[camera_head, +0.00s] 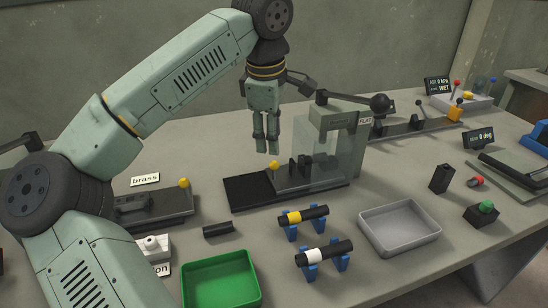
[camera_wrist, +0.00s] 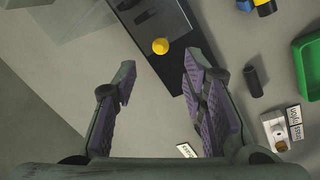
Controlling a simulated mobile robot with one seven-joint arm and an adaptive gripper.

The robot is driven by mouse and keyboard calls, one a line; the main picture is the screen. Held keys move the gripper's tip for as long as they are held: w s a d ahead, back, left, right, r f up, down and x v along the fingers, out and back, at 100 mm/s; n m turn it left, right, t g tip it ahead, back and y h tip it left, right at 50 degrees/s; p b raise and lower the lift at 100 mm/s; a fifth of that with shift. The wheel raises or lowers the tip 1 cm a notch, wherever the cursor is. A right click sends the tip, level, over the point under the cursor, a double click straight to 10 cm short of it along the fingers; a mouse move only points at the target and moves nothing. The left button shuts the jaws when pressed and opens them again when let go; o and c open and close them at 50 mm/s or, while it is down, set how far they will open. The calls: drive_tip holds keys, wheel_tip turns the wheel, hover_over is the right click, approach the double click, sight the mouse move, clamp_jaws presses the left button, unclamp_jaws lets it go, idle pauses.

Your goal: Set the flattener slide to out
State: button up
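The flattener (camera_head: 345,135) is a grey press marked "FLAT" with a clear guard and a black ball lever. Its slide (camera_head: 290,182) carries a yellow knob (camera_head: 273,165) at the left end and runs on a black base (camera_head: 245,191). A bare stretch of base shows left of the slide. My gripper (camera_head: 267,150) points down just above the knob in the head view, open and empty. In the wrist view, the knob (camera_wrist: 160,46) shows beyond the gap between my open fingers (camera_wrist: 158,82), not touched by them.
A similar slide with a yellow knob (camera_head: 184,183) stands left by the "brass" sign (camera_head: 145,179). Two dark rods on blue stands (camera_head: 315,240), a green tray (camera_head: 220,281) and a grey tray (camera_head: 400,228) lie in front. Open table lies behind my gripper.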

sight(274, 162)
drive_tip(key=f, duration=0.3)
drive_tip(key=w+f+p, duration=0.1)
drive_tip(key=f, duration=0.5)
drive_tip(key=shift+w+d+f+p, duration=0.2)
drive_tip(key=shift+w+d+p, duration=0.1)
clamp_jaws()
idle(0.5)
